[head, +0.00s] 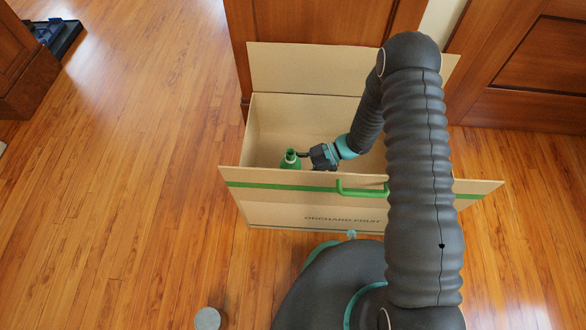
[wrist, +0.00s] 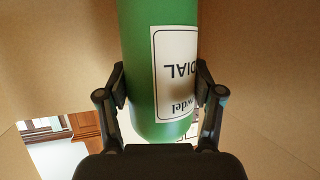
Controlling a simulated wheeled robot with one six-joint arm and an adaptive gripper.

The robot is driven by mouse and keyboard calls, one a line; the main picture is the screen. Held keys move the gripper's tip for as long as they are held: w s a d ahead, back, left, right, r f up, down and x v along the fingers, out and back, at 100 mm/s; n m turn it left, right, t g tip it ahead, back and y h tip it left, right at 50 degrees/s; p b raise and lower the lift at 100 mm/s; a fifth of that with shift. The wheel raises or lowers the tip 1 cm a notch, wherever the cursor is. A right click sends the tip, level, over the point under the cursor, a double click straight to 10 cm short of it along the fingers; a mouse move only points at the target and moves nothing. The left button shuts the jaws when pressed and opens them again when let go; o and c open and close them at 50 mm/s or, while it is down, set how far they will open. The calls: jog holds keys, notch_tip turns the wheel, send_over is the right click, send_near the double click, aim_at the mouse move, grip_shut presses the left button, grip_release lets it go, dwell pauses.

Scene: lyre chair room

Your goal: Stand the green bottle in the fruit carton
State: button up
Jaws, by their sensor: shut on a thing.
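My gripper (head: 308,156) reaches into the carton from the right, at the bottle. In the wrist view the fingers (wrist: 163,88) are shut on the green bottle (wrist: 135,50), one on each side, by its white label. I cannot tell whether its base touches the carton floor.
The carton's far flap (head: 305,68) and near flap (head: 300,180) are folded outwards. Wooden panelling (head: 315,20) stands close behind it. A grey round object (head: 207,318) is on the floor in front.

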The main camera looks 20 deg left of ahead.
jog(key=shift+f, duration=0.25)
jog(key=o, duration=1.1)
jog(key=shift+o, duration=0.2)
jog(key=shift+r, duration=0.1)
jog(key=shift+r, duration=0.25)
jog(key=p+v, duration=0.1)
jog(key=v, duration=1.1)
jog(key=shift+r, duration=0.3)
